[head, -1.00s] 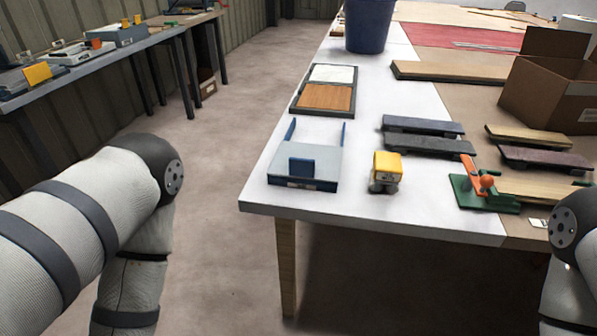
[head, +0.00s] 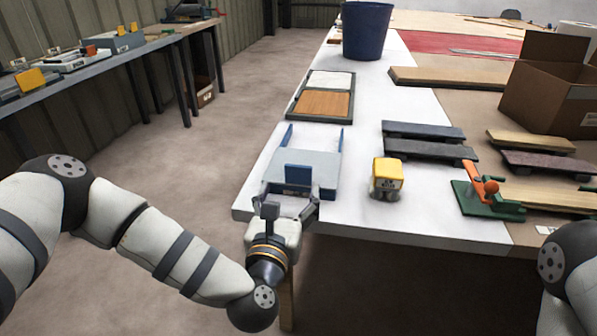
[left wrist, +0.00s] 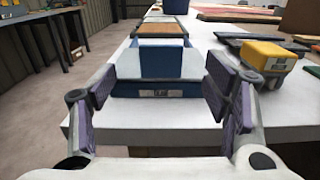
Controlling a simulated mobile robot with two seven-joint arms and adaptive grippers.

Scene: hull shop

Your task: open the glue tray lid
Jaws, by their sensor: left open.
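The glue tray (head: 322,185) is a low blue box near the table's front left corner, and its blue front with a pale label shows in the left wrist view (left wrist: 185,90). Its grey lid (head: 322,164) lies flat over it, hiding the inside. A blue upright tab (head: 298,174) stands on the lid, and two blue rails run out behind. My left gripper (head: 291,203) is at the tray's front side, open and empty. In the left wrist view its fingers (left wrist: 162,100) are wide apart, with the tab between and beyond them. My right gripper is out of view.
A yellow-topped block (head: 387,175) stands right of the tray. A framed panel (head: 323,103) lies behind it, with a blue bucket (head: 366,30) farther back. Dark-topped boards (head: 424,148) and a green clamp fixture (head: 487,200) lie to the right. The white table (head: 400,225) has bare space at the front.

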